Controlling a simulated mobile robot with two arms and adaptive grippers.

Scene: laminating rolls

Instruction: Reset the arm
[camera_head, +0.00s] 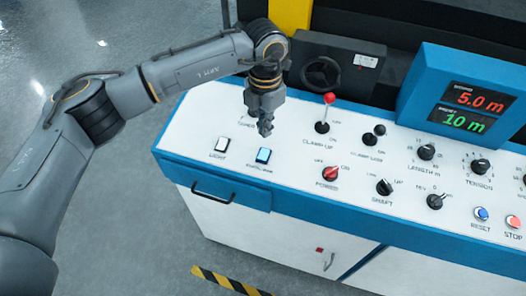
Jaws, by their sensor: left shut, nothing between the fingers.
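My left arm comes in from the left, bent at the elbow over the grey floor. My left gripper (266,127) points down above the upper left part of the white control panel (283,205). It is shut and empty, and it seems apart from the panel surface. It hides part of a label there. The light switch (221,145) and a blue-topped switch (263,156) lie just below it in the picture. The red-knobbed clamp-up lever (325,113) stands to its right. My right gripper is not in view.
A dark box with a round handwheel (321,74) stands behind the panel, beside a yellow post (290,14). A blue-framed display (468,96) reads 5.0 m and 10 m. Knobs, including the red power knob (331,174), and the stop button (513,221) fill the right. Open floor lies left.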

